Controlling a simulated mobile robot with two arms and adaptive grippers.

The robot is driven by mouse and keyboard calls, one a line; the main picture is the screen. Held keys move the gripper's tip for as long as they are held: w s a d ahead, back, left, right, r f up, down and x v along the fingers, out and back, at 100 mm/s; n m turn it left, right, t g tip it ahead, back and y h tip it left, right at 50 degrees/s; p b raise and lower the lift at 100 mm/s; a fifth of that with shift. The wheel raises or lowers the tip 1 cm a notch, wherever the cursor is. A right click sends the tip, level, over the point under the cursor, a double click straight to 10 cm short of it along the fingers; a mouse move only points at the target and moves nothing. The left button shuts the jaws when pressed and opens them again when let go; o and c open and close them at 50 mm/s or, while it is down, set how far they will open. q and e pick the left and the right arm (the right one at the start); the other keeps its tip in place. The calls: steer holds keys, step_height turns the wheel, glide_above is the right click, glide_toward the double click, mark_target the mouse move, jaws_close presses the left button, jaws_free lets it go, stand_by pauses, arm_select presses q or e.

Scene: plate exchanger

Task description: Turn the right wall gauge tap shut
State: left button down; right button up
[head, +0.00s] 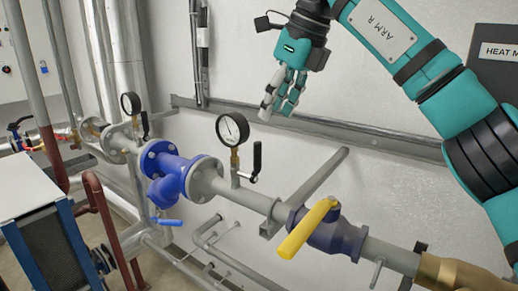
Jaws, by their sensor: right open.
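The right wall gauge (232,130) is a round white dial on a brass stem above the grey pipe. Its tap has a black lever (257,158) that stands upright to the right of the stem. My right gripper (276,108) hangs above and to the right of the gauge, fingers pointing down, apart from the lever. It is open, though its fingers overlap from this angle, and I see nothing between them. My left gripper is not in view.
A second gauge (130,103) with a black lever stands farther left. A blue strainer (168,172) and a valve with a yellow handle (309,228) sit on the same pipe line. A wall rail (360,129) runs behind. A blue-framed plate unit (62,240) is at lower left.

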mark_target(261, 145)
steer(key=x, duration=0.2)
steer(key=p+x, duration=0.1)
steer(key=x, duration=0.4)
steer(key=shift+w+d+f+p, duration=0.25)
steer(key=shift+w+f+p, duration=0.05)
steer(key=shift+w+p, duration=0.1)
steer(key=shift+p+x, duration=0.35)
steer(key=shift+x, duration=0.8)
steer(key=shift+s+a+f, duration=0.1)
steer(key=shift+a+f, duration=0.1)
steer(key=shift+f, duration=0.45)
steer(key=shift+a, duration=0.1)
steer(key=c, duration=0.6)
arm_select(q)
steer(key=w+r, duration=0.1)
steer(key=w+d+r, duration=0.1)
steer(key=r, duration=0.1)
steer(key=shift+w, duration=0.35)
arm_select(e)
jaws_close()
